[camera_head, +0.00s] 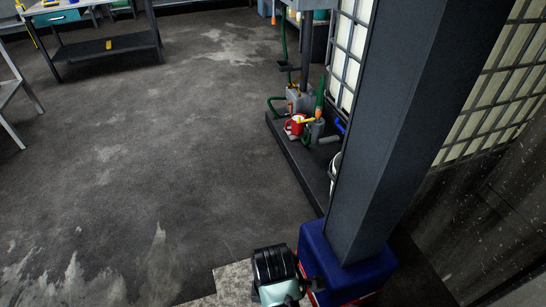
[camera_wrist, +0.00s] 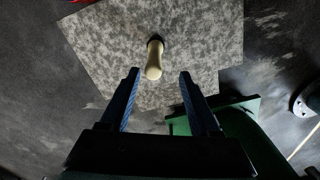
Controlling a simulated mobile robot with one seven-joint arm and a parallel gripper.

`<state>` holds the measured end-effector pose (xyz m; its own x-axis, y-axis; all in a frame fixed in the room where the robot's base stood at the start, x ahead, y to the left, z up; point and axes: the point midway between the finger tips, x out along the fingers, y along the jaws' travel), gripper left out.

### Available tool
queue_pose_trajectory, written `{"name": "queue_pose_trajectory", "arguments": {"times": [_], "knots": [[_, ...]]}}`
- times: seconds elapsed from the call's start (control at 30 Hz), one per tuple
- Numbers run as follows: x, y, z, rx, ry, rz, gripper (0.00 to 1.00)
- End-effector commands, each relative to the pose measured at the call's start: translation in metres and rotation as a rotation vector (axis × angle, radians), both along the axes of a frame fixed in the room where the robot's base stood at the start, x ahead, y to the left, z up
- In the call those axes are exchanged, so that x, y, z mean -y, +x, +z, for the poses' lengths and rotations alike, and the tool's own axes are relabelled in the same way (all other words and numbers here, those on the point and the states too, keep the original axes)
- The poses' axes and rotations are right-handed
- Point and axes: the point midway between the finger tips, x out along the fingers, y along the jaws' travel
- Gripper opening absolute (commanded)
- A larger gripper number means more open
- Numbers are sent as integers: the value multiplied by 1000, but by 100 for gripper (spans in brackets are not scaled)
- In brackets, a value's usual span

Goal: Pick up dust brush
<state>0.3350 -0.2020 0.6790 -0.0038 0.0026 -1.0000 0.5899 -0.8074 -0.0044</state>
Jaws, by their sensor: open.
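A pale, rounded handle (camera_wrist: 154,60), apparently that of the dust brush, shows in the wrist view against a speckled grey sheet (camera_wrist: 95,50). Its far end is dark, and I cannot make out bristles. My gripper (camera_wrist: 160,72) is open, with one finger on each side of the handle's near end in the picture. The fingers appear apart from the handle; the height between them is unclear. In the head view the sheet (camera_head: 232,283) shows at the bottom, beside a dark and teal part of my arm. The brush is not visible there.
In the wrist view a green object (camera_wrist: 238,130) lies right of my gripper. In the head view a thick column (camera_head: 385,120) on a blue base (camera_head: 325,250) stands at right. A low platform (camera_head: 293,160) holds tools. Open floor (camera_head: 140,150) spreads left.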

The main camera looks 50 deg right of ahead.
Motion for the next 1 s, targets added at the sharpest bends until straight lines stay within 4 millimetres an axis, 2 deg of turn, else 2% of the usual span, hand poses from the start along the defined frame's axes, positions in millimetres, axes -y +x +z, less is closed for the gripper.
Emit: {"name": "queue_pose_trajectory", "arguments": {"times": [0.03, 0.1, 0.37, 0.6, 0.73, 0.93, 0.97, 1.0], "knots": [[0, -1, -12, -2, 1, -1, 63], [0, 0, -22, -1, 1, -2, 63], [2, 2, -41, 2, -1, -2, 63], [7, 5, -76, 2, -1, -2, 63], [6, 6, -84, 3, -2, -2, 63], [6, 6, -83, 3, -3, -2, 63], [6, 6, -83, 3, -3, -2, 61], [6, 6, -83, 3, -3, -2, 54]]}}
